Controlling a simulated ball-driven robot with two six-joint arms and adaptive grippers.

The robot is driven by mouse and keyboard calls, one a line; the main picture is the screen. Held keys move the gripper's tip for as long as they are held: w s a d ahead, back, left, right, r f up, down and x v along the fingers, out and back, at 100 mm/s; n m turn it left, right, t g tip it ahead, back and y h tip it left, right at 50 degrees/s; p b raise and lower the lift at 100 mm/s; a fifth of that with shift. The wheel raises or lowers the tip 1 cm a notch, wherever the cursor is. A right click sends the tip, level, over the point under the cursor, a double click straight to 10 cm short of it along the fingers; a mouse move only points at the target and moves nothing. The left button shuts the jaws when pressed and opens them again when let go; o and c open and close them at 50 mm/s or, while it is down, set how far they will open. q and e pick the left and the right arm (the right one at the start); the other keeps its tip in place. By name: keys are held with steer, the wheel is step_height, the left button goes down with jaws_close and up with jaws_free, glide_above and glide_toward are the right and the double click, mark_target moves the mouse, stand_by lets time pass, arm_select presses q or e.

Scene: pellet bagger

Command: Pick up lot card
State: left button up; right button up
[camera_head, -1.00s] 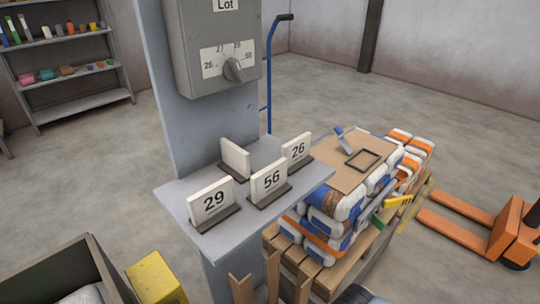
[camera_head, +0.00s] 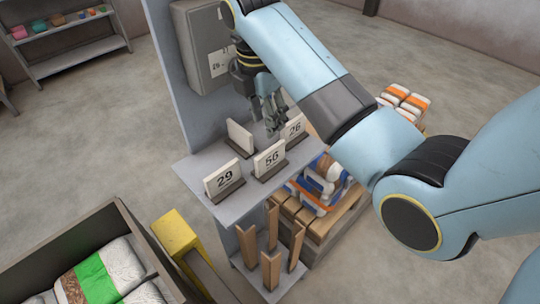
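Several white lot cards stand upright in dark holders on a grey shelf (camera_head: 232,208). Card 29 (camera_head: 224,178) is at the front left, card 56 (camera_head: 270,159) at the front right, and card 26 (camera_head: 292,130) behind it at the right. A fourth card (camera_head: 239,138) at the back left shows no readable number. My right gripper (camera_head: 274,126) points down over the back of the shelf, between the unreadable card and card 26, partly overlapping card 26 in view. It holds no card that I can see; its finger gap is unclear. My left gripper is out of view.
The grey lot selector box (camera_head: 199,48) on its post is partly hidden behind my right arm. Wooden posts (camera_head: 271,270) stand below the shelf. A bin (camera_head: 60,246) with bags and a yellow block (camera_head: 174,233) are at the lower left. Stacked bags (camera_head: 318,190) lie right of the shelf.

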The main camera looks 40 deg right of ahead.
mark_target(270, 149)
steer(key=f, duration=0.5)
steer(key=shift+d, duration=0.35)
steer(key=f+p, duration=0.1)
steer(key=f, duration=0.4)
steer(key=shift+s+p, duration=0.2)
steer(key=shift+p, duration=0.1)
steer(key=shift+f, duration=0.25)
steer(key=shift+f, duration=0.25)
steer(key=shift+c, duration=0.3)
jaws_close()
